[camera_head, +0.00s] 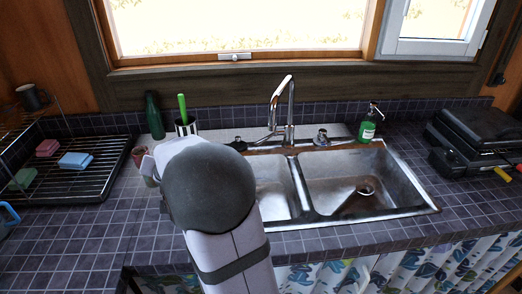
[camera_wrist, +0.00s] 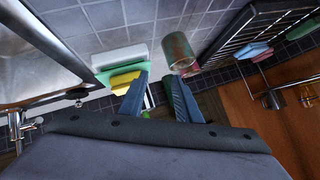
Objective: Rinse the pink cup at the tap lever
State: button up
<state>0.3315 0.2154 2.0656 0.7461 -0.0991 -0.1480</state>
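A small reddish-pink cup (camera_head: 138,154) stands on the tiled counter between the drying rack and my gripper, partly hidden by it. The chrome tap (camera_head: 281,105) stands behind the sink and also shows in the wrist view (camera_wrist: 20,125).
The double steel sink (camera_head: 350,205) lies to the right. A dark drying rack (camera_head: 95,182) with sponges is left. A green bottle (camera_head: 153,115), a brush holder (camera_head: 186,126) and a soap bottle (camera_head: 368,127) stand at the back. Stacked sponges (camera_wrist: 122,78) lie near my left finger.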

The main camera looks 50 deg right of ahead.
jog(key=d+r+m+g+h+b, duration=0.15)
jog(key=d+m+h, duration=0.4)
jog(key=d, duration=0.95)
jog(key=m+g+h, duration=0.5)
jog(key=m, duration=0.5)
send_near(261, 140)
jog(key=w+d+f, duration=0.1)
jog(key=w+d, duration=0.1)
jog(key=shift+s+d+f+m+g+h+p, duration=0.25)
jog(key=shift+s+d+f+m+p, duration=0.1)
jog(key=shift+s+m, duration=0.25)
jog(key=shift+p+x, duration=0.95)
jog(key=shift+x, duration=2.7)
jog(key=shift+r, duration=0.1)
grip_shut()
